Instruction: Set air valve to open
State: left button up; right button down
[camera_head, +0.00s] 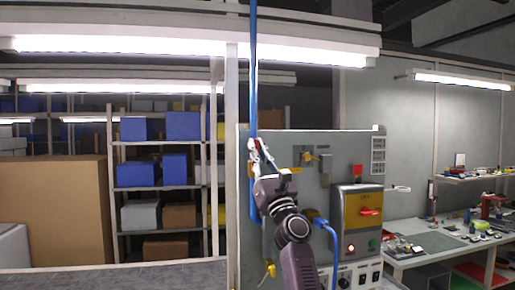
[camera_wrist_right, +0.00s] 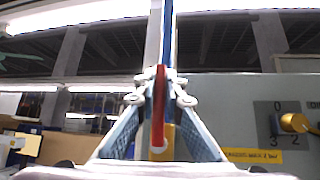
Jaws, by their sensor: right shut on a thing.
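The air valve shows in the right wrist view as a long narrow red lever (camera_wrist_right: 158,108) standing upright, with a yellow part (camera_wrist_right: 163,138) low behind it. My right gripper (camera_head: 257,149) is at the left side of the grey panel, beside the vertical blue air line. In the right wrist view its fingers (camera_wrist_right: 159,96) are closed around the red lever from both sides. The gripper hides most of the valve in the head view. My left gripper is not in view.
The grey panel (camera_head: 285,147) carries a yellow rotary knob (camera_head: 309,157) and a control box (camera_head: 349,225) with a red switch (camera_head: 370,211). A blue line (camera_head: 253,70) runs up from the valve area. A workbench (camera_head: 437,241) stands at right, shelving at left.

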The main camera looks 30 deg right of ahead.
jog(key=shift+w+f, duration=0.1)
jog(key=shift+f, duration=0.05)
jog(key=c, duration=2)
grip_release()
jog(key=v, duration=1.2)
jog(key=shift+a, duration=0.1)
